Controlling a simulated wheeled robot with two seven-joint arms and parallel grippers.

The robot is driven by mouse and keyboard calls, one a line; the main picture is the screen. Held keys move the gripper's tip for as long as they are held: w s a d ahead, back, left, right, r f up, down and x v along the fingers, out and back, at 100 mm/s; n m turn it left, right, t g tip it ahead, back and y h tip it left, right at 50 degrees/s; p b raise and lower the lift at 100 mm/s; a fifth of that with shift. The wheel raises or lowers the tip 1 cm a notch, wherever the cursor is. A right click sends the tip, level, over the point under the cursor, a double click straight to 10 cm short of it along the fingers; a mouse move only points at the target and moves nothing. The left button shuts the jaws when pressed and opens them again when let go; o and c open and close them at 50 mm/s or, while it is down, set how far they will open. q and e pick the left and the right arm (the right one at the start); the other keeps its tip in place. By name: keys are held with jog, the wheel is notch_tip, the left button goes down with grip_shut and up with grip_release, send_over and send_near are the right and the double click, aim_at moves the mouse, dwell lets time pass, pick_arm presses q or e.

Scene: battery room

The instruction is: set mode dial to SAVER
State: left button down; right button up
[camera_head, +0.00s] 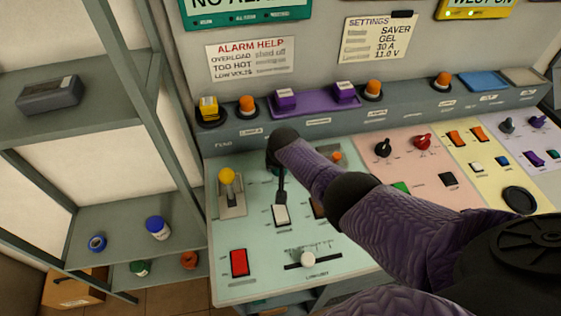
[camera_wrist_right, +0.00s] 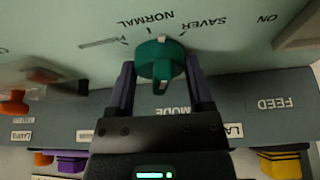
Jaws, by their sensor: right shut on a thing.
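The teal mode dial (camera_wrist_right: 161,58) sits on the pale green panel, above the MODE label in the upside-down right wrist view. My right gripper (camera_wrist_right: 160,66) is shut on the dial, one finger on each side. NORMAL and SAVER are printed beside the dial, with ON farther to the right. Which mark the dial points at is not clear. In the head view my right arm reaches in from the right and hides most of the dial. The settings card (camera_head: 376,40) on the wall reads SAVER at its top. My left gripper is not in view.
A yellow-knobbed lever (camera_head: 228,178), a white rocker switch (camera_head: 282,215), a red rocker switch (camera_head: 239,262) and a white slider knob (camera_head: 307,259) surround the dial on the same panel. A grey ledge with orange buttons runs behind it. Grey shelves (camera_head: 85,140) stand at the left.

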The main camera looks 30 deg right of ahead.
jog(key=shift+a+m+g, duration=0.1)
jog(key=shift+m+g, duration=0.2)
jog(key=shift+m, duration=0.5)
jog(key=shift+m+h+b, duration=0.4)
jog(key=shift+m+h, duration=0.1)
jog(key=shift+m, duration=0.3)
jog(key=shift+w+m+g+h+b, duration=0.1)
jog(key=shift+m+g+h+b, duration=0.3)
jog(key=shift+m, duration=0.7)
jog(key=o, duration=1.3)
jog(key=shift+c, duration=0.2)
jog(key=shift+r, duration=0.1)
